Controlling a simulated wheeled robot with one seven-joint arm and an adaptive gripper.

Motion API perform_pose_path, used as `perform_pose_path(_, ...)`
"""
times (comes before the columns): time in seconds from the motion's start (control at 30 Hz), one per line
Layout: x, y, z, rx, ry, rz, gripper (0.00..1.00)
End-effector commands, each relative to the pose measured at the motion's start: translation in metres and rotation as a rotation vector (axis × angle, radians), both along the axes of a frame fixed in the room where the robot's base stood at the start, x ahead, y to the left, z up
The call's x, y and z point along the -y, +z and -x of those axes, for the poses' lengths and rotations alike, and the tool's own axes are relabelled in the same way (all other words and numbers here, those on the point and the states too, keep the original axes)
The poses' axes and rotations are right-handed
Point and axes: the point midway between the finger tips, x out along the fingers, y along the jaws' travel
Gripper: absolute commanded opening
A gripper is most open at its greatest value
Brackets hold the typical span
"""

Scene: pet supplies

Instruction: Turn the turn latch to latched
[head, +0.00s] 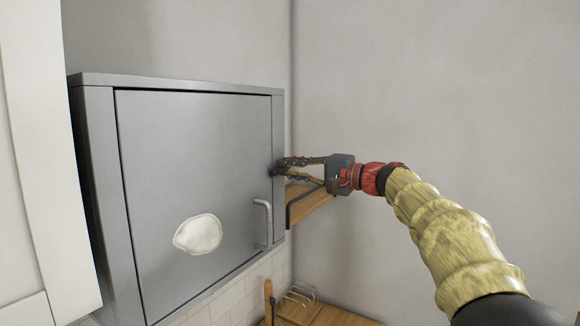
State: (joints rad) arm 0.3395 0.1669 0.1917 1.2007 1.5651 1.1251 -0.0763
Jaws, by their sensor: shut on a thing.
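A grey metal wall cabinet (179,170) hangs at the left in the head view, its door closed. The turn latch (276,169) is a small dark piece at the door's right edge, above the bar handle. My gripper (285,166) reaches in from the right and its fingertips are shut on the latch. The fingers hide most of the latch, so I cannot tell its turned position.
A grey bar handle (265,222) stands out from the door below the gripper. A wooden shelf (308,205) on a dark bracket is just below my gripper. A wire rack (299,299) sits on a wooden surface below. The wall at right is bare.

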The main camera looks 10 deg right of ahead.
Motion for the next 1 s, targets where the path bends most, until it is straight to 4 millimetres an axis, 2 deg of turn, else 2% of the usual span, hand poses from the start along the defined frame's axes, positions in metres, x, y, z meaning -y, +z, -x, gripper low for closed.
perform_pose_path(0.3,0.0008,-0.0008,-0.0005,-0.068,-0.002,-0.067,0.0)
perform_pose_path(0.77,0.0008,-0.0017,-0.0007,-0.076,-0.002,-0.075,0.0)
perform_pose_path(0.8,0.0008,-0.0017,-0.0007,-0.076,-0.002,-0.075,0.15)
perform_pose_path(1.0,0.0006,-0.0013,-0.0004,-0.076,-0.001,-0.074,0.26)
